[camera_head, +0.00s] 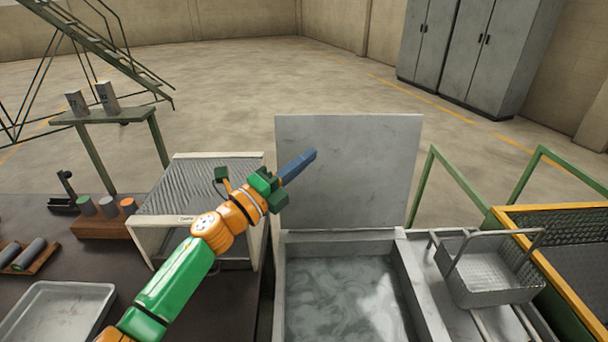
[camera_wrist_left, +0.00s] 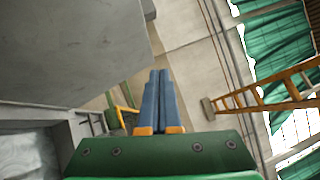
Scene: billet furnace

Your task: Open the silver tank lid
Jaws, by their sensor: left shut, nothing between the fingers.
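The silver tank lid (camera_head: 350,170) stands upright, open, at the back edge of the tank (camera_head: 400,262). Grey, swirling liquid shows inside the tank. My left gripper (camera_head: 312,155) is in front of the lid's left part in the head view, its blue fingers together and empty. In the left wrist view the shut fingers (camera_wrist_left: 158,75) point past the lid (camera_wrist_left: 75,50), which fills the upper left. I cannot tell whether the fingers touch the lid. My right gripper is not in view.
A white-framed box with a ribbed top (camera_head: 200,185) stands left of the tank, under my left arm. A wire basket (camera_head: 490,270) sits to the right. A tray (camera_head: 60,310) lies at the lower left. Green rails (camera_head: 455,170) stand behind the basket.

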